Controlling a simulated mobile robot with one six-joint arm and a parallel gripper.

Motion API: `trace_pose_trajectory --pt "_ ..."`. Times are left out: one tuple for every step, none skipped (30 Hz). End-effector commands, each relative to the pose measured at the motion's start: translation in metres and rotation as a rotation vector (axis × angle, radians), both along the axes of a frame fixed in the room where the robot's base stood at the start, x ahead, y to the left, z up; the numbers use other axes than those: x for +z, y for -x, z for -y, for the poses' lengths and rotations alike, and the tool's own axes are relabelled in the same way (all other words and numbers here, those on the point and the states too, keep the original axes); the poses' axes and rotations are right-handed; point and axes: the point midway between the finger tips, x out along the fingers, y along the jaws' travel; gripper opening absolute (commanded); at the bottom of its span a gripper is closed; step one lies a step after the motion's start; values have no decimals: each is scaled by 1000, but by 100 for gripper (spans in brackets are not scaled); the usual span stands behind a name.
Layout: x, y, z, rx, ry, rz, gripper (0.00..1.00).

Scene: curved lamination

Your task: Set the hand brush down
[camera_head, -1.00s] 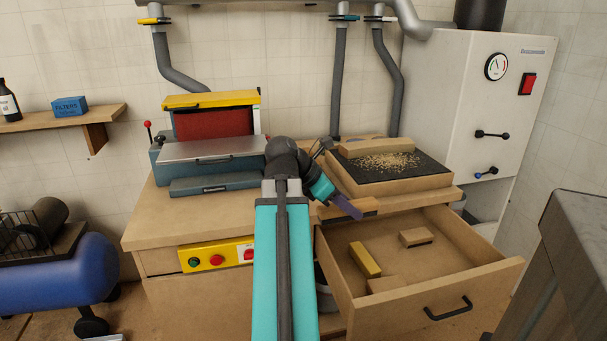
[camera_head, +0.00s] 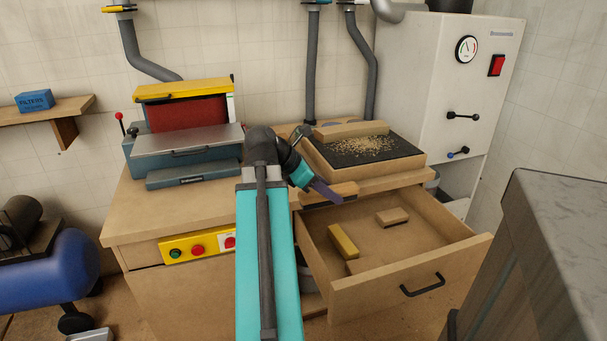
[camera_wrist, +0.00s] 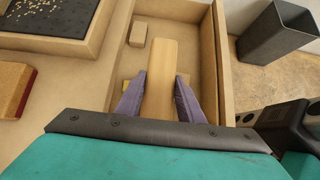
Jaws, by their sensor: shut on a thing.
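The hand brush (camera_wrist: 164,62) shows its plain wooden back between my gripper's purple fingers in the wrist view. My gripper (camera_wrist: 160,98) is shut on it. In the head view my gripper (camera_head: 328,191) holds the brush (camera_head: 344,189) above the rear left part of the open drawer (camera_head: 385,283), close to the bench's front edge. The brush's bristles are hidden. The wrist view looks down past the brush into the drawer, and I cannot tell how high it hangs.
A yellowish block (camera_head: 343,241) and a small wooden block (camera_head: 392,217) lie in the drawer. A black-topped board (camera_head: 400,148) with wood shavings stands on the bench behind. A red-sided block (camera_wrist: 12,85) lies on the bench. A dark bin (camera_wrist: 262,45) stands beside the drawer.

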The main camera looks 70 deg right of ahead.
Motion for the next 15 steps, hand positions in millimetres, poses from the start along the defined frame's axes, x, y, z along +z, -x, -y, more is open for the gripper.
trace_pose_trajectory --pt "4 -1 1 1 -1 -2 9" --pt "4 -1 1 1 -1 -2 9" --pt "5 -1 2 0 0 -2 9" --pt "5 -1 2 0 0 -2 9" --pt "4 -2 3 -1 0 -3 9" --pt "4 -2 4 -1 0 -3 9" --pt "4 -3 4 -1 0 -3 9" --pt "5 -3 5 0 1 -3 9" --pt "5 -3 5 0 1 -3 9" --pt "5 -4 6 0 1 -3 9" --pt "5 -4 6 0 0 -4 9" --pt "4 -4 7 -1 1 -4 9" --pt "4 -4 7 -1 1 -4 9" --pt "5 -5 8 -1 1 -4 9" --pt "5 -5 8 -1 1 -4 9"
